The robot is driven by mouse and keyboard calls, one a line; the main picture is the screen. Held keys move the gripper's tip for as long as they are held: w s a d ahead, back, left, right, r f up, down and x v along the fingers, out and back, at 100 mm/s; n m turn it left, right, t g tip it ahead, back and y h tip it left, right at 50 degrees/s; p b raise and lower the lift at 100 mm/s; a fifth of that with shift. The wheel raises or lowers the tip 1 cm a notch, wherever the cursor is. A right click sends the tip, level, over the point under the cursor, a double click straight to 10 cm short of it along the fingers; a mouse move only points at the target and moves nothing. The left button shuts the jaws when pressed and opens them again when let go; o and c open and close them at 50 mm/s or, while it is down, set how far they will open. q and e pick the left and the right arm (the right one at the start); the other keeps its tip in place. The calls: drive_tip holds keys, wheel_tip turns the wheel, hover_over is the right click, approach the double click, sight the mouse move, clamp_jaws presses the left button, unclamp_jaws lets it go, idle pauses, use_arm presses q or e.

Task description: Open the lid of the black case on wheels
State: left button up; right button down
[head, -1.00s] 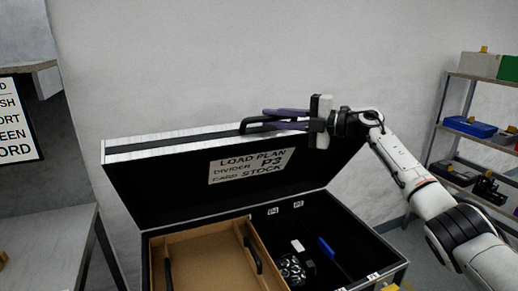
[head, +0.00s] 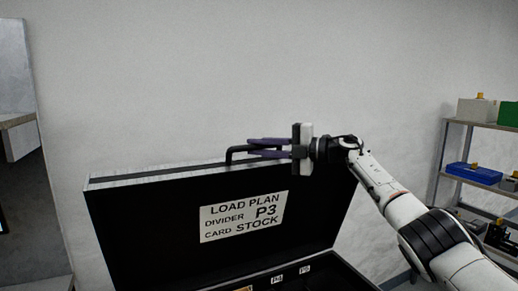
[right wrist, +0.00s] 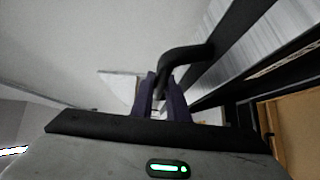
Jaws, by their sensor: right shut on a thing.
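The black case's lid (head: 150,225) stands raised, its dark inner face towards me with a white "LOAD PLAN" label (head: 243,216). A black bar handle (head: 229,156) sticks up from the lid's top edge. My right gripper (head: 250,149), with purple fingers, is shut on this handle. The right wrist view shows the handle (right wrist: 190,53) running between the two fingers (right wrist: 160,95). The case body is mostly below the head view; small labels (head: 277,280) show on its inner back wall. My left gripper is not in view.
A metal shelf (head: 460,122) with a blue bin (head: 473,173) and other boxes stands at the right. A pale wall (head: 200,70) rises behind the lid. A grey-topped unit (head: 30,270) is at the left. In the right wrist view, a brown tray (right wrist: 297,125) shows inside the case.

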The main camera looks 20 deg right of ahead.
drive_tip(key=c, duration=1.7)
unclamp_jaws()
drive_tip(key=shift+c, duration=0.2)
drive_tip(key=shift+s+d+f, duration=0.1)
drive_tip(key=shift+s+d, duration=0.3)
drive_tip(key=shift+d, duration=0.05)
drive_tip(key=b+v, duration=0.2)
drive_tip(key=v, duration=0.7)
drive_tip(key=shift+b, duration=0.35)
drive_tip(key=shift+s, duration=0.1)
